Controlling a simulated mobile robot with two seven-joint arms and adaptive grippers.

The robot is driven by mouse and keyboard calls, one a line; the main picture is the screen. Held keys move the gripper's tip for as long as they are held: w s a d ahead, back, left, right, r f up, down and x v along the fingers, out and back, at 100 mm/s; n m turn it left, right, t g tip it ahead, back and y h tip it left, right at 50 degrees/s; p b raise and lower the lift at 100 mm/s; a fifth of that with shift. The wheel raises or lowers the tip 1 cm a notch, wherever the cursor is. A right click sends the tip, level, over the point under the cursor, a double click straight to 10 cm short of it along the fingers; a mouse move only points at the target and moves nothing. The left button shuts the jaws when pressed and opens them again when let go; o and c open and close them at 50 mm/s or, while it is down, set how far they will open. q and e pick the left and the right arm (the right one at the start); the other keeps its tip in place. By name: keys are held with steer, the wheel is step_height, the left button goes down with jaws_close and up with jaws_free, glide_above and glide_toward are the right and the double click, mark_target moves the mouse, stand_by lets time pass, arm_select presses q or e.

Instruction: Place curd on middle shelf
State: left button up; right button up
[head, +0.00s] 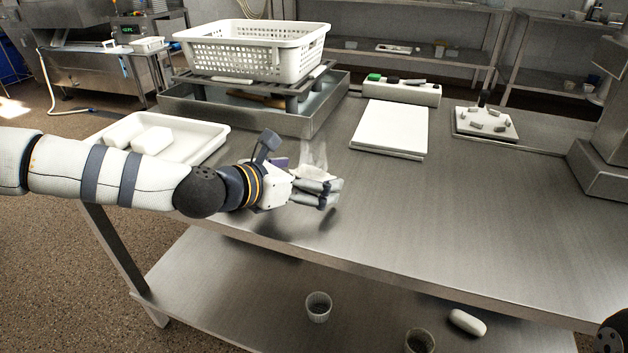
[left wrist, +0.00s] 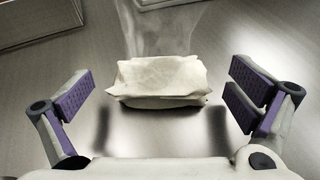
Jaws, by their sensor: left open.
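A cream-white block that looks like curd (left wrist: 160,82) lies on the steel table in the left wrist view. In the head view it is mostly hidden by my left gripper (head: 322,190). My left gripper is open, and its purple-padded fingers (left wrist: 163,105) stand apart on either side of the block, with a gap to each side. Two more white blocks (head: 151,140) lie in a white tray (head: 205,150) at the table's left end. A lower steel shelf (head: 240,290) runs under the tabletop. My right gripper is out of view.
A perforated white basket (head: 255,65) stands on a rack over a steel tray (head: 240,115). A white board (head: 390,128) lies at the back. Two cups (head: 318,307) and a white oblong thing (head: 467,322) are on the lower shelf. The table's right half is mostly bare.

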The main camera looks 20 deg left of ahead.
mark_target(308, 177)
arm_select(q)
steer(key=shift+w+d+f, duration=0.1)
steer(key=shift+w, duration=0.05)
steer(key=shift+c, duration=0.6)
steer(key=c, duration=1.2)
step_height(308, 177, up, 18)
steer(key=p, duration=0.5)
steer(key=s+f+m+g+h, duration=0.1)
steer(key=s+f+m+h, duration=0.1)
steer(key=s, duration=0.5)
steer(key=s+f+m+g+h+p, duration=0.1)
steer(key=s+f, duration=0.3)
steer(key=s, duration=0.4)
steer(key=s+f+m+g+h+p, duration=0.1)
steer(key=s+f+m+g+h, duration=0.1)
steer(key=s, duration=0.6)
step_height(308, 177, down, 2)
steer(key=shift+f+m+h, duration=0.1)
steer(key=shift+m+h, duration=0.2)
steer(key=shift+m, duration=0.2)
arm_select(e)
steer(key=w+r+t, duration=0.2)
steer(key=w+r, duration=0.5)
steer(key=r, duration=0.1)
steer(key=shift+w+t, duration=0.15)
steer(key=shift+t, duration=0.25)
